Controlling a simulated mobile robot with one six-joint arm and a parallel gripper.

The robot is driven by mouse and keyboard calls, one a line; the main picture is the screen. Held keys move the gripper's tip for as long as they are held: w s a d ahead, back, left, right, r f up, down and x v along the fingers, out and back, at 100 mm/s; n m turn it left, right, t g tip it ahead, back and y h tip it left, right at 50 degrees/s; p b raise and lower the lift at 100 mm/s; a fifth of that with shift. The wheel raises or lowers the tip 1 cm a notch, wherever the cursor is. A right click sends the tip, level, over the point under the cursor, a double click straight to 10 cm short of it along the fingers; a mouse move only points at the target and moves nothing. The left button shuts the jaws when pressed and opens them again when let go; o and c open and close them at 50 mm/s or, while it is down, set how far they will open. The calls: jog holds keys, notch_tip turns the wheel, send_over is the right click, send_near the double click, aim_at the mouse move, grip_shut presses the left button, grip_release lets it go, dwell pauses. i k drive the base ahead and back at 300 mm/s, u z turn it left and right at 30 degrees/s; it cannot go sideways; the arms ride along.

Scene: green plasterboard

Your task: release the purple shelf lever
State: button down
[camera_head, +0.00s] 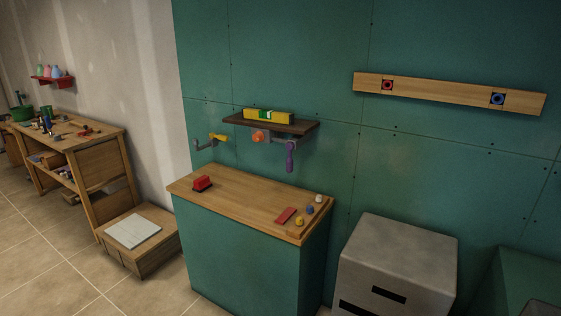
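The purple shelf lever (290,158) hangs down below the right part of a small dark wall shelf (304,129) on the green plasterboard wall. Its long handle points downward, and its upper end meets a grey bracket (282,141) under the shelf. A yellow and green block (269,117), like a spirit level, lies on the shelf. An orange knob (259,136) sits under the shelf, left of the lever. My gripper is not in this view.
A wooden-topped green counter (235,203) stands below the shelf, with a red object (202,183) and small knobs (310,209). A grey cabinet (400,254) stands to its right. A low wooden box (142,263) and workbench (97,140) stand left. Tiled floor (60,255) is clear at front left.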

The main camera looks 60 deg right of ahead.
aim_at(290, 146)
jog(key=u, duration=0.05)
jog(key=i, duration=1)
jog(key=z, duration=0.05)
